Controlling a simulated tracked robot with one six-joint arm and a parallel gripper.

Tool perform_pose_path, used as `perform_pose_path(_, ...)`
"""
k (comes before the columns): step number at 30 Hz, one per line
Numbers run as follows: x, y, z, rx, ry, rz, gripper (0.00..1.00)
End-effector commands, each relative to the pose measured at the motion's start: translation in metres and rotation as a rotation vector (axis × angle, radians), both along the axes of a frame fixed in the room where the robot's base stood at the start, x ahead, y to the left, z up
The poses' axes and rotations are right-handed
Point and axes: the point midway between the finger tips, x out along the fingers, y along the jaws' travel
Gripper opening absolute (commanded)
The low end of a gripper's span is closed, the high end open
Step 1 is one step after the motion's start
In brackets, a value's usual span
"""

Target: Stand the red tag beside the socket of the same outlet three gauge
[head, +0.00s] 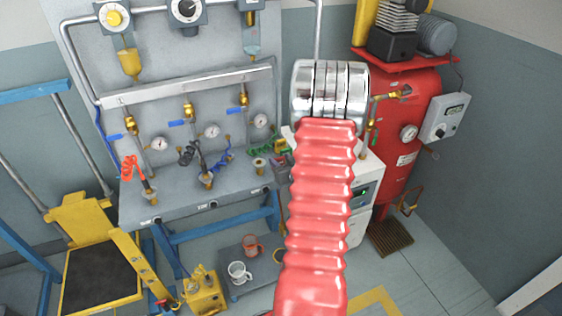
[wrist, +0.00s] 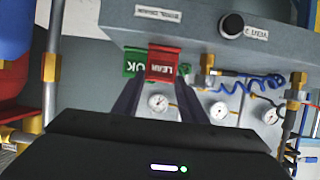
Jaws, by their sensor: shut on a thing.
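The red tag (wrist: 163,62), lettered and upside down in the wrist view, is between the two fingers of my gripper (wrist: 160,88), which are shut on it. A green tag (wrist: 134,62) is close beside it on the left. The outlet three gauge (wrist: 158,103) is a white dial, also in the head view (head: 260,121). My arm hides the gripper and red tag in the head view.
The grey bench (head: 185,210) holds red, black and blue coiled hoses. A blue hose (wrist: 245,82) lies right of the third socket in the wrist view. A white cabinet (head: 362,185) and red tank (head: 412,115) stand right of the bench. Mugs (head: 238,272) are below.

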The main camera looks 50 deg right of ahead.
Motion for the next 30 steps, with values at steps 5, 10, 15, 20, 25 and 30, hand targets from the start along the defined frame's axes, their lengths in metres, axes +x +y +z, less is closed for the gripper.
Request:
perform_pose_path(5,0.000,0.000,0.000,0.000,0.000,0.000,0.49)
perform_pose_path(10,0.000,0.000,0.000,0.000,0.000,0.000,0.57)
perform_pose_path(15,0.000,0.000,0.000,0.000,0.000,0.000,0.57)
perform_pose_path(20,-0.002,0.001,0.003,0.000,0.000,-0.001,0.57)
perform_pose_path(25,-0.016,0.009,0.010,0.000,0.000,-0.003,0.57)
perform_pose_path(30,-0.037,0.021,0.020,0.000,0.000,-0.003,0.57)
